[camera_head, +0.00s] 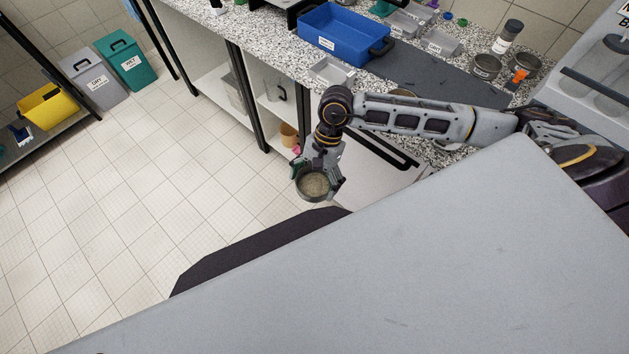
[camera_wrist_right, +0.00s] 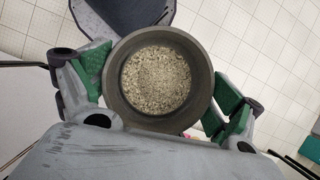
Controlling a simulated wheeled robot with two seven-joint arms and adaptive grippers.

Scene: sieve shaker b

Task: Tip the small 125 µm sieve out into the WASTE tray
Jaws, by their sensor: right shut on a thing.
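A small round sieve (camera_head: 313,184) is held upright by my right gripper (camera_head: 316,176), out over the floor in front of the bench. In the right wrist view the sieve (camera_wrist_right: 116,105) sits between the two green-padded fingers (camera_wrist_right: 160,88), which press on its sides. Pale grey-beige grains (camera_wrist_right: 157,80) cover its mesh. Its size marking does not show. A blue tray (camera_head: 340,42) with a white label stands on the bench behind; the label is too small to read, so I cannot tell if it says WASTE. My left gripper is out of view.
Small labelled grey trays (camera_head: 332,72) and dark round sieves (camera_head: 486,66) stand on the speckled bench (camera_head: 270,35) around a dark mat (camera_head: 430,75). A large grey surface fills the foreground. Bins (camera_head: 95,78) stand far left, and the floor between is clear.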

